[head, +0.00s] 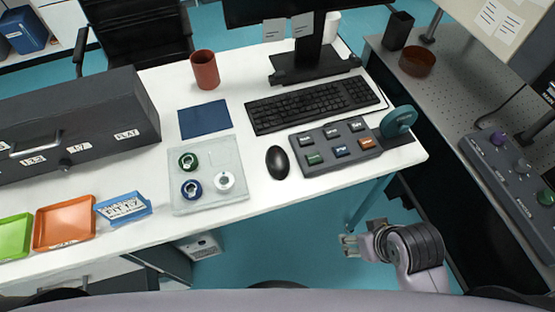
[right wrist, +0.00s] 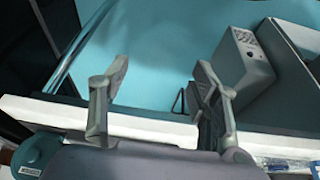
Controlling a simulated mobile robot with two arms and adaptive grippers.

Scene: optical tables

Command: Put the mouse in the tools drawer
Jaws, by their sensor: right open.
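The black mouse (head: 277,161) lies on the white desk, between a clear tray of round parts and a dark button panel. My right gripper (head: 350,245) is open and empty, off the desk's front edge, to the right of and nearer than the mouse. Its two spread fingers (right wrist: 160,80) show in the right wrist view with nothing between them. A dark grey cabinet (head: 80,110) with a handle and small labels stands on the desk at the left. I cannot tell which drawer is the tools one. My left gripper is not in view.
The clear tray (head: 208,205), button panel (head: 311,160), keyboard (head: 310,105), blue pad (head: 205,119) and red cup (head: 204,69) crowd the desk. Orange (head: 64,223) and green (head: 14,236) trays sit at the left. A teal tape dispenser (head: 398,122) stands at the right end.

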